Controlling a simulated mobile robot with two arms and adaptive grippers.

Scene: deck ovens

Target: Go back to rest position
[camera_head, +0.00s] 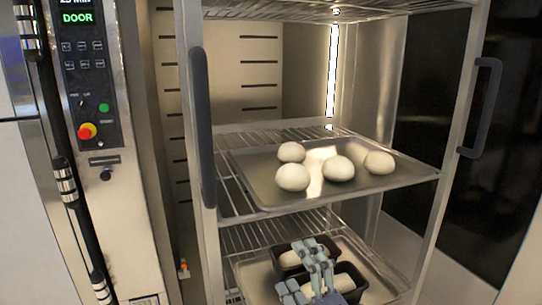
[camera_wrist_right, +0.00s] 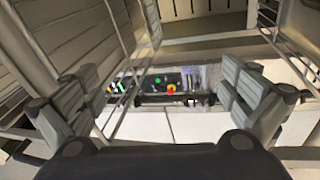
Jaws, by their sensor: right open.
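My right gripper (camera_head: 312,278) shows at the bottom of the head view, in front of the lower shelf of a wire rack. In the right wrist view my right gripper (camera_wrist_right: 160,98) has its two grey fingers wide apart, with nothing between them. In the head view it overlaps black loaf tins (camera_head: 352,272) holding pale dough; I cannot tell whether it touches them. My left gripper is in neither view.
A rack frame with dark vertical handles (camera_head: 203,125) stands ahead. Its middle shelf bears a metal tray (camera_head: 262,186) with several dough balls (camera_head: 293,177). A lower tray (camera_head: 255,280) lies under the tins. An oven control panel (camera_head: 88,75) with a red-and-yellow knob stands at left.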

